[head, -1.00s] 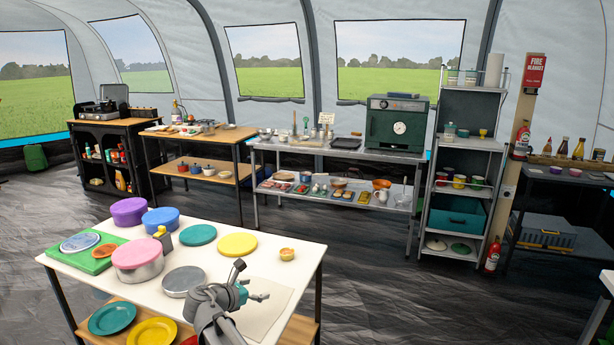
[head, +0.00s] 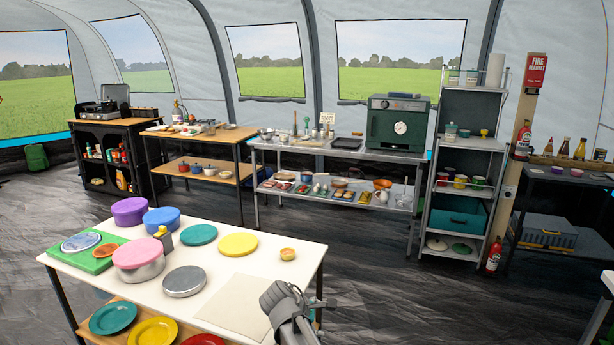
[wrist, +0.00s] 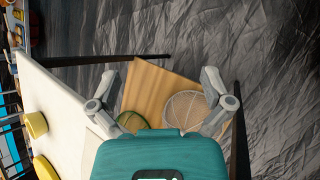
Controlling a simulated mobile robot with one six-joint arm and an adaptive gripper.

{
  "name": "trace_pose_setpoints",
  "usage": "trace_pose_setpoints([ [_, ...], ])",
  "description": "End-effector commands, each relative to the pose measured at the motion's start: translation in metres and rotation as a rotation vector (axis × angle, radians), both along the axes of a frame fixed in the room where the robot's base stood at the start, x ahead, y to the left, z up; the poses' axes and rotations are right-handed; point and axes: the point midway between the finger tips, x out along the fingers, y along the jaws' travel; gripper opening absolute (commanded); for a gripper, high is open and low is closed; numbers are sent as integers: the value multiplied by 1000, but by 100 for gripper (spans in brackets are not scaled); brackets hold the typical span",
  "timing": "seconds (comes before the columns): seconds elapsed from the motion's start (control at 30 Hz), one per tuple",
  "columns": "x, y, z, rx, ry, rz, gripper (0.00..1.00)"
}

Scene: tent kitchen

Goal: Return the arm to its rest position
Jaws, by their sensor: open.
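My gripper (wrist: 161,74) is open and empty in the wrist view, its two fingers spread wide above the teal palm. It points down past the edge of the white tabletop (wrist: 70,115). In the head view my arm stands at the table's front right corner, and the wrist hides most of the gripper there. Nothing is held between the fingers.
The white table (head: 215,265) bears a pink-lidded pot (head: 138,258), a metal tin (head: 184,281), a pale mat (head: 236,305) and several lids. Its wooden lower shelf (wrist: 160,90) holds a round wire-like item (wrist: 186,108). Dark floor right of the table is clear.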

Motion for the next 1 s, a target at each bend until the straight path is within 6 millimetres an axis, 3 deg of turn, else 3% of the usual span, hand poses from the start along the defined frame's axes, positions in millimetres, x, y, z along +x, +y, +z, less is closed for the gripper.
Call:
trace_pose_setpoints([
  [0.03, -10, -16, -5, 54, -6, -70, 100],
  [0.2, -35, -55, -21, 243, -38, -325, 100],
  [0.5, -84, -105, -41, 537, -80, -807, 100],
  [0.7, -111, -124, -47, 675, -94, -1082, 100],
  [1.0, -137, -137, -49, 801, -96, -1369, 100],
])
